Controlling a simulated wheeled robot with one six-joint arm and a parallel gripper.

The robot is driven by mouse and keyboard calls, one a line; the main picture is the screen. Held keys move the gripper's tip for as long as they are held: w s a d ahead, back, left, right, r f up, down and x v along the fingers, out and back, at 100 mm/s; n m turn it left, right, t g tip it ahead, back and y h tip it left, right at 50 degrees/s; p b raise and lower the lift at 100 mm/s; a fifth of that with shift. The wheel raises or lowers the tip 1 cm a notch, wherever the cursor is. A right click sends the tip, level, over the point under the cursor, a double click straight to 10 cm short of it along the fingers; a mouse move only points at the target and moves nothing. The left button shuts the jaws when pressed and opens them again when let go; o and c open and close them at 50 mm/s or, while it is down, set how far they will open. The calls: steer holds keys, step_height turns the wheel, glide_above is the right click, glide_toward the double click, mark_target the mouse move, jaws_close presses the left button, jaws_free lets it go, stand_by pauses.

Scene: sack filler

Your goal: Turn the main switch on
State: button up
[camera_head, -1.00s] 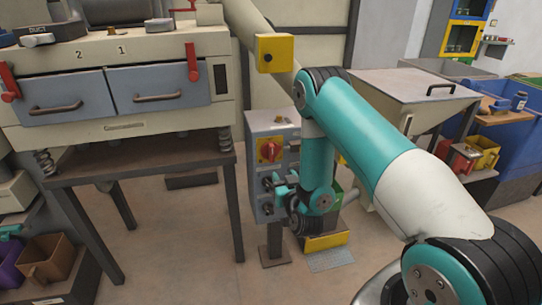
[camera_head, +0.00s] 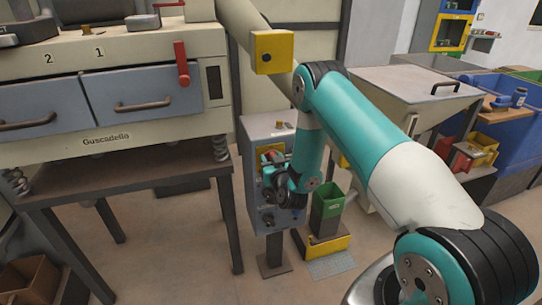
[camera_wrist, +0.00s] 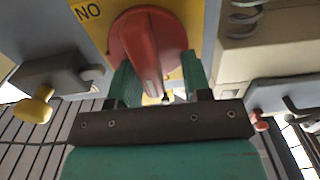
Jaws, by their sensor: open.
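The main switch, a red rotary knob on a yellow plate, shows in the wrist view (camera_wrist: 146,40). It sits on the front of the grey control box (camera_head: 258,132) on a stand. In the head view the knob is mostly hidden by my gripper (camera_head: 267,172). In the wrist view my gripper (camera_wrist: 158,82) is open, with its green fingers on either side of the knob's raised bar. The bar looks tilted slightly, its lower end to the right. I cannot tell whether the fingers touch it.
A beige machine (camera_head: 130,140) with blue drawers stands left of the control box on a dark table. A grey hopper (camera_head: 400,95) stands to the right. Open floor lies in front.

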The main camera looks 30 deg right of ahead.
steer(key=shift+w+d, duration=0.15)
steer(key=shift+w, duration=0.1)
steer(key=shift+d, duration=0.1)
steer(key=shift+s+d, duration=0.1)
steer(key=shift+d, duration=0.1)
jaws_close()
